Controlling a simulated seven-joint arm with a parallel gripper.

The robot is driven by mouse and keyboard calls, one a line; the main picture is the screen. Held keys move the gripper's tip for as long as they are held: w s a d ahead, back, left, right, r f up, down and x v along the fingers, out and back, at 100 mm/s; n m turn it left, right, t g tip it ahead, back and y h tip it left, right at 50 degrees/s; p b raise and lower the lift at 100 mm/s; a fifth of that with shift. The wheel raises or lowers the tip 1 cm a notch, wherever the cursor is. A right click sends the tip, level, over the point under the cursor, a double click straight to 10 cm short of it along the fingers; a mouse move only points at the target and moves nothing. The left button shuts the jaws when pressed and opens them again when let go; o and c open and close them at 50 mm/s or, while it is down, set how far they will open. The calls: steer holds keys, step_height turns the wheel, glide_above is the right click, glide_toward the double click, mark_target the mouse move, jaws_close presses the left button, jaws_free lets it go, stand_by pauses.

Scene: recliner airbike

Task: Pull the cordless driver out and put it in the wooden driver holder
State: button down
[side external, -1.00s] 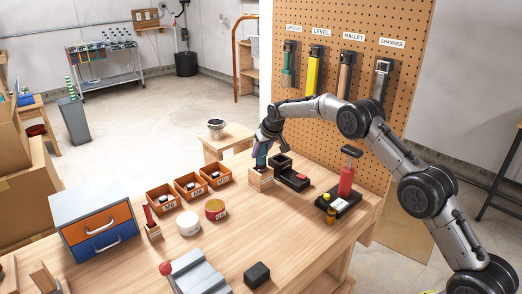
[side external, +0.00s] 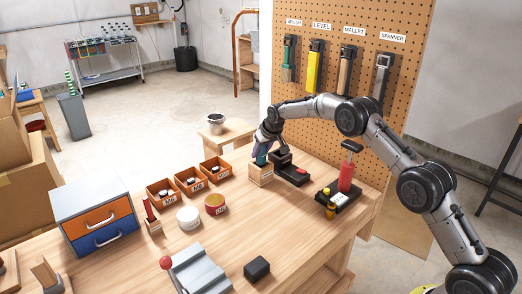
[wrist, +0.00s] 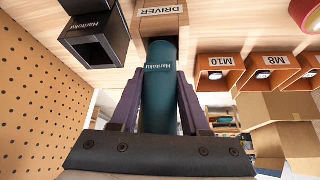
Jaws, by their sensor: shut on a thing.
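The teal cordless driver (side external: 261,158) is between the purple fingers of my gripper (side external: 262,150), which is shut on it. In the wrist view the driver (wrist: 161,85) points away from my gripper (wrist: 160,105), with a finger on each side. Its far end meets the opening of the wooden driver holder (wrist: 160,30), labelled DRIVER. In the side view the holder (side external: 261,174) stands on the bench directly below the driver. The driver's lower end is hidden there; I cannot tell how deep it sits.
A black dock (side external: 292,174) stands close right of the holder. Orange bins (side external: 216,169) stand to the left. A red bottle-like tool (side external: 346,174) on a black base is farther right. The pegboard (side external: 405,75) rises behind.

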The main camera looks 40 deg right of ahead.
steer(key=shift+f, duration=0.3)
steer(key=shift+c, duration=1.5)
jaws_free()
steer(key=shift+f, duration=0.2)
steer(key=v, duration=1.4)
steer(key=shift+a, duration=0.1)
